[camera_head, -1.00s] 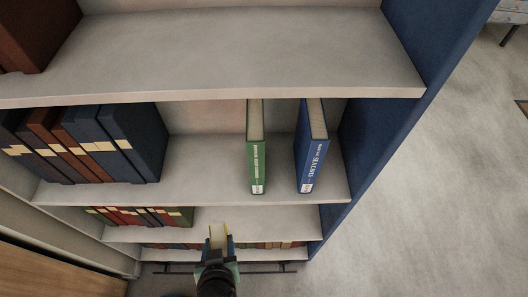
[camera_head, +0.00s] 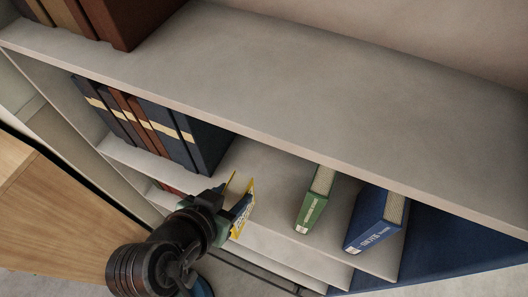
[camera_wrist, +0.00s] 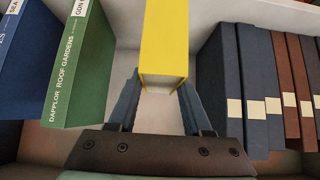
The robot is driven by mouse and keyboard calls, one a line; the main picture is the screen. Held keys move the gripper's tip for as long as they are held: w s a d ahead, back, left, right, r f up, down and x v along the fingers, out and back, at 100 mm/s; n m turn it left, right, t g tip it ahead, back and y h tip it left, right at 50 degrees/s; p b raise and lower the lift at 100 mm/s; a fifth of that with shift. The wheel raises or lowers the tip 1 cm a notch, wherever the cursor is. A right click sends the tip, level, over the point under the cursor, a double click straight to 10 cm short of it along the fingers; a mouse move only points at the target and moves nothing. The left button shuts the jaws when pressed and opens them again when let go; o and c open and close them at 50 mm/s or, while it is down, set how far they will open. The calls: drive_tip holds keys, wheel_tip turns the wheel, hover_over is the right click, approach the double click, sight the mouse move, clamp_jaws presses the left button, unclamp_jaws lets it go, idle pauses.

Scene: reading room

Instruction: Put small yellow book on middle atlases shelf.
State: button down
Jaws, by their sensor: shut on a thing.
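The small yellow book (camera_wrist: 166,45) is upright between the two fingers of my gripper (camera_wrist: 160,92), which is shut on it. In the head view the yellow book (camera_head: 243,220) shows at the end of my gripper (camera_head: 236,208), in front of the shelf with the green and blue books. In the wrist view it points into the gap between the green book and the row of dark books. The shelf (camera_head: 262,177) is pale grey with bare surface in that gap. I cannot tell whether the book touches the shelf.
A green book (camera_head: 315,199) and a thick blue book (camera_head: 376,220) stand right of the gap. Dark blue and brown books (camera_head: 205,148) with cream labels stand left of it. An upper shelf (camera_head: 300,80) overhangs. A wooden surface (camera_head: 60,215) is at lower left.

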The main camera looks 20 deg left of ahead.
drive_tip(key=w+f+p, duration=0.3)
drive_tip(key=w, duration=0.9)
drive_tip(key=shift+d+f, duration=0.2)
drive_tip(key=shift+f, duration=0.05)
drive_tip(key=shift+c, duration=1.6)
unclamp_jaws()
drive_tip(key=shift+f, duration=0.15)
drive_tip(key=v, duration=1.2)
drive_tip(key=shift+d+b, duration=0.1)
drive_tip(key=shift+b, duration=0.2)
